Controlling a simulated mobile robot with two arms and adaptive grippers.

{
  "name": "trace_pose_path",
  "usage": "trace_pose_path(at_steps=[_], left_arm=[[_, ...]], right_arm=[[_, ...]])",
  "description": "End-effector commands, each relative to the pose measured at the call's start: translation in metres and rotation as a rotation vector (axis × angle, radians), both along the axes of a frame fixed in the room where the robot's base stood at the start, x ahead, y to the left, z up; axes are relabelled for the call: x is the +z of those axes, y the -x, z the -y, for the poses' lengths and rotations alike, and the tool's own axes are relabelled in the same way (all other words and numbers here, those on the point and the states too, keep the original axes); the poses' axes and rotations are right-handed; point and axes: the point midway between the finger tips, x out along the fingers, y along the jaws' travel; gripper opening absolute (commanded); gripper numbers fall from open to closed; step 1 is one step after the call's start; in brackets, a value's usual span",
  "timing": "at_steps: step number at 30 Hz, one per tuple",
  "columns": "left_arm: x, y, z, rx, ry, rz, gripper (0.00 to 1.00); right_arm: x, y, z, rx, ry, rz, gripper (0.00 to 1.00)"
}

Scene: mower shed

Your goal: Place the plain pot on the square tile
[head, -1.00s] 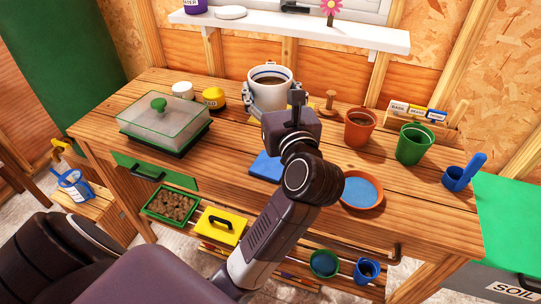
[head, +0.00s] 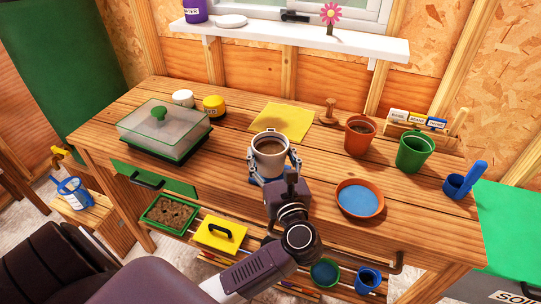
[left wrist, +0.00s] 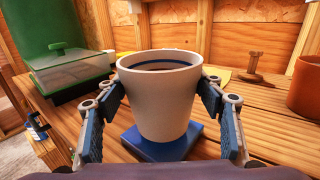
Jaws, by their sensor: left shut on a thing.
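The white pot (head: 270,160) holds brown soil and has a thin blue line inside its rim. Its outer wall is plain in the left wrist view (left wrist: 160,105). My left gripper (head: 273,166) is shut on it, one finger on each side, and the pot is upright. The blue square tile (left wrist: 143,146) lies on the bench directly under the pot, and only its edges show. I cannot tell whether the pot's base touches the tile. My right gripper is not in view.
A yellow square mat (head: 283,122) lies bare behind the pot. A terracotta saucer (head: 360,199) with a blue inside is at the right. A terracotta pot (head: 360,136) and a green pot (head: 413,151) stand further right. A clear-lidded propagator (head: 163,130) is at the left.

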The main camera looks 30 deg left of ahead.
Motion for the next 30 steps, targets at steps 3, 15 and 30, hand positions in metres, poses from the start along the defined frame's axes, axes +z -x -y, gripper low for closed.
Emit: trace_pose_path(at_steps=[3, 15, 30], left_arm=[[-0.0074, 0.0002, -0.0006, 0.001, -0.001, 0.001, 0.34], [-0.0124, 0.0001, -0.0002, 0.0, 0.001, 0.002, 0.34], [-0.0085, 0.0, -0.0003, 0.0, 0.0, 0.001, 0.8]], right_arm=[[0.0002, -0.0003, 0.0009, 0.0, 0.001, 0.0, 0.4], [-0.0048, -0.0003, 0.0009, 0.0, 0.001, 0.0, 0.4], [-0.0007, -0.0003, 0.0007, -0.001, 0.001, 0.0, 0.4]])
